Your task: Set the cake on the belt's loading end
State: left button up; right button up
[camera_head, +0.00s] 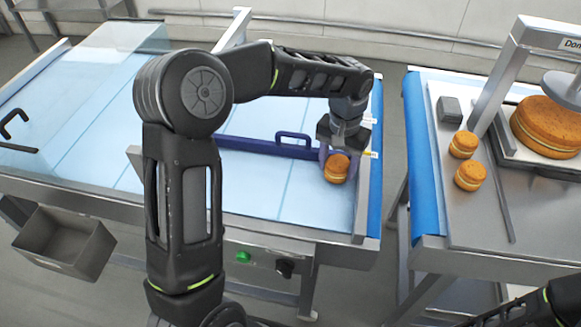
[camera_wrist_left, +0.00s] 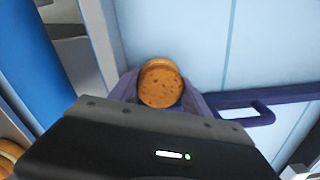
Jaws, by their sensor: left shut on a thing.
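A small round orange-brown cake (camera_head: 336,168) with a pale filling line is between the fingers of my left gripper (camera_head: 335,160), over the right end of the light blue belt (camera_head: 285,203). In the left wrist view the cake (camera_wrist_left: 160,84) sits between the purple fingers, with the belt (camera_wrist_left: 185,30) behind it. My left gripper is shut on the cake. I cannot tell whether the cake touches the belt. My right arm shows only at the bottom right, and its gripper is out of view.
A dark blue bar with a handle (camera_head: 293,139) crosses the belt beside the gripper. On the steel table (camera_head: 462,215) at right are two small cakes (camera_head: 470,176), a large cake (camera_head: 547,125) under a press-like frame, and a grey block (camera_head: 449,110). A grey bin (camera_head: 63,243) hangs at left.

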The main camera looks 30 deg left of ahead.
pick_arm(q)
jog(key=s+a+r+m+b, duration=0.3)
jog(key=s+a+r, duration=0.15)
jog(key=a, duration=0.35)
notch_tip(320, 180, up, 4)
jog(key=f+m+b, duration=0.1)
jog(key=m+b, duration=0.1)
send_over(272, 189)
jog(key=shift+r, duration=0.25)
jog(key=shift+f+p, duration=0.35)
jog(key=shift+f, duration=2.8)
notch_tip(272, 189, down, 3)
jog(key=shift+f, duration=0.4)
